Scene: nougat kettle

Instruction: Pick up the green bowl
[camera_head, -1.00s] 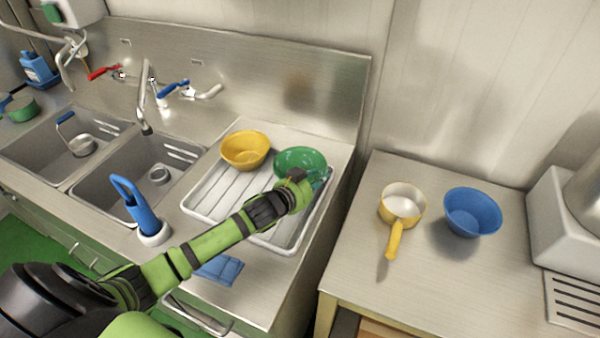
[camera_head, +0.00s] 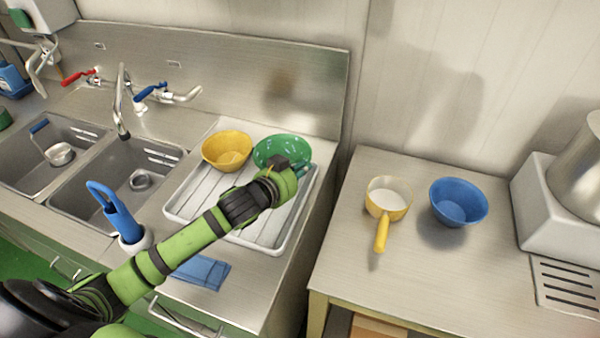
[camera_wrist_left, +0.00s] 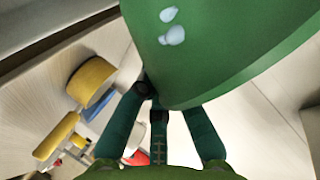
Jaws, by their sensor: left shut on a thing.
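The green bowl (camera_head: 280,150) is over the back right part of the white drying tray (camera_head: 178,213), beside the yellow bowl. My left gripper (camera_head: 301,171) is at its near right rim, partly hidden behind my own wrist. In the left wrist view the green bowl (camera_wrist_left: 225,50) fills the top, with pale glossy highlights. The fingers of my left gripper (camera_wrist_left: 165,95) are shut on its rim. The bowl seems a little above the tray; the gap beneath it is hidden. My right gripper is out of view.
A yellow bowl (camera_head: 227,150) stands on the tray to the left. Two sinks and a faucet (camera_head: 121,105) lie further left. A steel backsplash (camera_head: 300,85) rises behind. On the right table are a yellow-handled pan (camera_head: 386,205) and a blue bowl (camera_head: 458,203). A blue cloth (camera_head: 203,272) lies in front.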

